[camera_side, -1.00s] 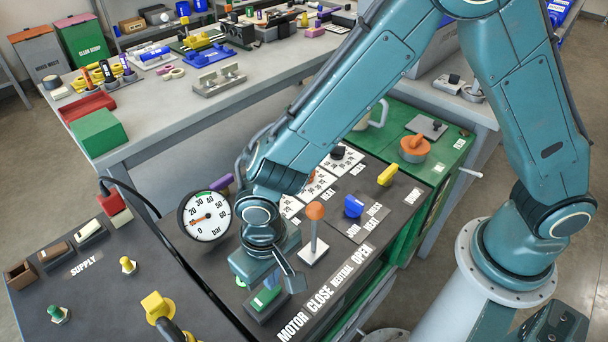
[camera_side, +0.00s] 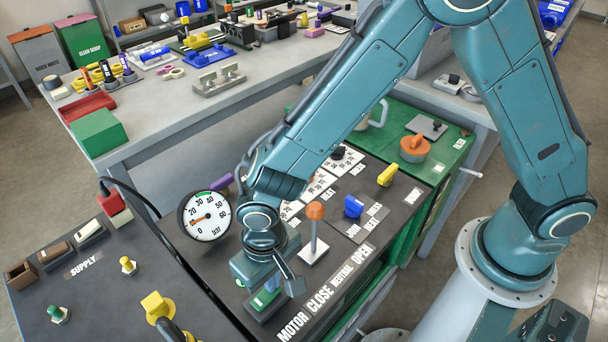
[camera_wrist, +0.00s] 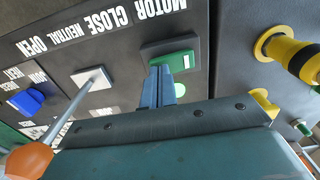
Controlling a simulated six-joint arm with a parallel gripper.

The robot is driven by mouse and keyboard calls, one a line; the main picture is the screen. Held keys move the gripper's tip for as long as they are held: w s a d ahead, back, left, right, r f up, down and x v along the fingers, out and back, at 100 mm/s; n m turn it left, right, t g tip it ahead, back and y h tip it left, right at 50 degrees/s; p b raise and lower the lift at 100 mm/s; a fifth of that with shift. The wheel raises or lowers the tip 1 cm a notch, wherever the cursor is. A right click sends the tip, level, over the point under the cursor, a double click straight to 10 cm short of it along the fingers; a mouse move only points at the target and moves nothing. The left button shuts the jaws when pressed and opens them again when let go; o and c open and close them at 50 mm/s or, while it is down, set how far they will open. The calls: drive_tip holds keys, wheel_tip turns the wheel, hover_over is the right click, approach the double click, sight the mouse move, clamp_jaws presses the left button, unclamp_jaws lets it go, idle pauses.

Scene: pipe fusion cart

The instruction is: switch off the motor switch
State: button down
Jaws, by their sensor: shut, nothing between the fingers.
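The motor switch is a green rocker (camera_side: 265,299) in a dark housing beside the printed word MOTOR. It also shows in the wrist view (camera_wrist: 180,62), where the fingertips overlap its near edge. My gripper (camera_side: 272,283) is shut and empty, pointing down over the switch in the side view. In the wrist view its closed blue fingers (camera_wrist: 161,84) reach up to the rocker. I cannot tell whether they touch it. Part of the rocker is hidden behind the gripper in the side view.
An orange-knobbed lever (camera_side: 315,212) stands upright just right of my gripper. A pressure gauge (camera_side: 206,217) is to the left. A blue knob (camera_side: 353,206) and a yellow knob (camera_side: 387,175) are further right. The supply panel (camera_side: 95,290) lies at the left.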

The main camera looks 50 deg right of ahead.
drive_tip(key=shift+f, duration=0.3)
idle(0.4)
drive_tip(key=shift+r, duration=3.55)
drive_tip(key=d+r+t+y, duration=0.1)
drive_tip(key=d+r+t, duration=0.2)
drive_tip(key=d+r, duration=1.35)
drive_tip(key=s+d+r+t+h, duration=0.1)
drive_tip(key=s+d+r, duration=0.3)
drive_tip(key=s+d, duration=0.7)
drive_tip(key=shift+s+d+r+t, duration=0.15)
drive_tip(key=shift+s+d+t, duration=0.2)
drive_tip(key=shift+d+t, duration=0.4)
